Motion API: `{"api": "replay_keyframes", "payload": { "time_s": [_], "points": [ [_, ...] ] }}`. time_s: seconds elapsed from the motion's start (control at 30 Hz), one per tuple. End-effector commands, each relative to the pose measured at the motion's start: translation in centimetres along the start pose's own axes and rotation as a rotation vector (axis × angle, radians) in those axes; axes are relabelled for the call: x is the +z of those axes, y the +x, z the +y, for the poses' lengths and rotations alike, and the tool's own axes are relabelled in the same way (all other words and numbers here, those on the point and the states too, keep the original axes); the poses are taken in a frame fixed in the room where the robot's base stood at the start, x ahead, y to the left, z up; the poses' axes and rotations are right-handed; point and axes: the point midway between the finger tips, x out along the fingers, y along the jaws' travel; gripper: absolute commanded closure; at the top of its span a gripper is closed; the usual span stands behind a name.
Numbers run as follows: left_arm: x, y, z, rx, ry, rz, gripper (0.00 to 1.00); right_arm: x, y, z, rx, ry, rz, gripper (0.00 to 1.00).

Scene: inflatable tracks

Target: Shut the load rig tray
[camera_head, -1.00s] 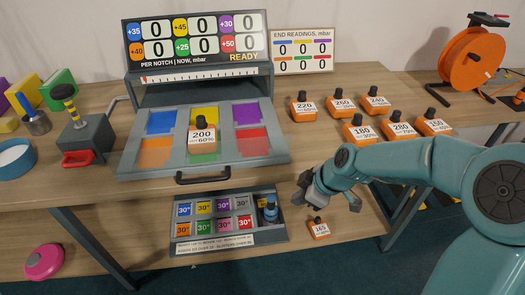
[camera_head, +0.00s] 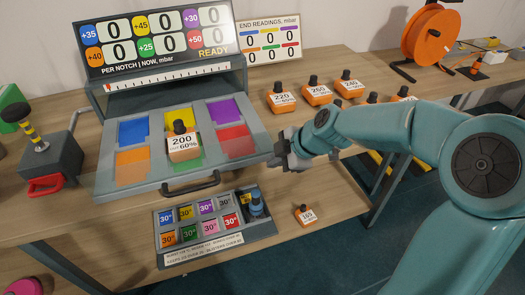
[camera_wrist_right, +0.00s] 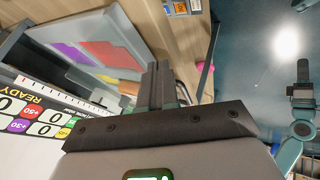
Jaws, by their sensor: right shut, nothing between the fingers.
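The load rig tray (camera_head: 105,180) is pulled out towards me from under the display. It has six coloured pads and a dark front handle (camera_head: 190,185).
Several orange weights (camera_head: 282,96) stand right of the rig. A lower panel of 30° tiles (camera_head: 215,251) and a small weight (camera_head: 304,215) lie below the tray. A grey box with a red handle (camera_head: 50,160) stands left. An orange reel (camera_head: 430,37) is at back right.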

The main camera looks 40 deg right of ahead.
Motion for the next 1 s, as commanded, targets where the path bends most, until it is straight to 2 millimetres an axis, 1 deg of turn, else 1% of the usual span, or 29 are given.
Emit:
{"api": "replay_keyframes", "payload": {
  "time_s": [0.03,0.1,0.2,0.3,0.37,0.5,1.0],
  "points": [
    [0.0,-0.1,0.1,0.0,0.0,0.0,0.57,-0.1,1.2,-0.1,-0.006,0.001,0.001,1.0],
    [0.0,-0.2,0.1,0.0,0.0,0.0,0.57,-0.1,2.6,-0.1,-0.006,0.0,0.001,1.0],
    [0.0,-1.3,0.5,0.0,0.0,0.0,0.57,-0.3,3.2,1.7,-0.002,0.001,0.0,1.0],
    [0.0,-1.8,0.6,0.0,0.0,0.0,0.57,-0.3,3.9,2.8,-0.001,0.0,0.001,1.0],
    [0.0,-1.9,0.7,0.0,0.0,0.0,0.57,-0.4,4.2,3.2,-0.002,0.0,0.001,1.0],
    [0.1,-2.0,0.7,0.0,0.0,0.0,0.57,-0.4,4.7,3.7,-0.001,-0.001,0.001,1.0],
    [0.0,-1.8,0.6,0.0,0.0,0.0,0.57,-0.4,4.9,4.0,0.0,0.0,0.001,1.0]
  ]
}}
